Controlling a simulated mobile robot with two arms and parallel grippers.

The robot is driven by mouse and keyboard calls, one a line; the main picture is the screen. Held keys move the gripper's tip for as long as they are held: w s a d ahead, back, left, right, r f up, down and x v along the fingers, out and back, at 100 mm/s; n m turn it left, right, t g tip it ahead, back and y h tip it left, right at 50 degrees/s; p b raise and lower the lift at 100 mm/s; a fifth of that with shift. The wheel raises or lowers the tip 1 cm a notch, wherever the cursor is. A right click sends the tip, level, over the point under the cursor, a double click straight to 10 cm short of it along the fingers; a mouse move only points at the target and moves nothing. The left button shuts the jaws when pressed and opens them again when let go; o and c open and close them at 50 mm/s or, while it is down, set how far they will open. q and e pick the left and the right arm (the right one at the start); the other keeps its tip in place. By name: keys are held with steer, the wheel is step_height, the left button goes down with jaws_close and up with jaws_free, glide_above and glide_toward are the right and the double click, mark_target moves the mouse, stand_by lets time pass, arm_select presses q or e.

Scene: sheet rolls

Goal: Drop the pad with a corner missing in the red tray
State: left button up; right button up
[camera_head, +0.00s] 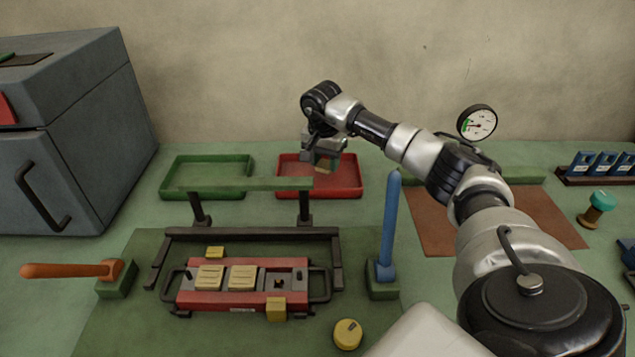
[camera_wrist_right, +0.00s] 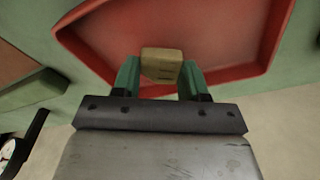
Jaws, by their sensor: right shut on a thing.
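My right gripper (camera_head: 323,160) is over the red tray (camera_head: 349,188) at the back of the bench. It is shut on a tan-yellow pad (camera_wrist_right: 162,64), which sits between its green fingertips in the right wrist view. The red tray's floor (camera_wrist_right: 207,28) shows behind the pad there. The pad seems to be held above the tray, though its exact height is hard to tell. Two similar pads, a left one (camera_head: 209,277) and a middle one (camera_head: 243,278), lie in the red fixture (camera_head: 240,300). My left gripper is not in view.
An empty green tray (camera_head: 208,194) stands left of the red tray. A green crossbar (camera_head: 240,184) on dark posts stands in front of both. A blue upright handle (camera_head: 390,225), an orange handle (camera_head: 70,270) and a yellow knob (camera_head: 347,334) surround the fixture.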

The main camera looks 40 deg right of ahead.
steer(key=o, duration=1)
steer(key=r, duration=0.7)
steer(key=a+r, duration=0.1)
steer(key=r, duration=0.2)
steer(key=shift+s+a+r+p, duration=0.1)
steer(key=shift+s+r+p, duration=0.15)
steer(key=shift+r+p, duration=0.1)
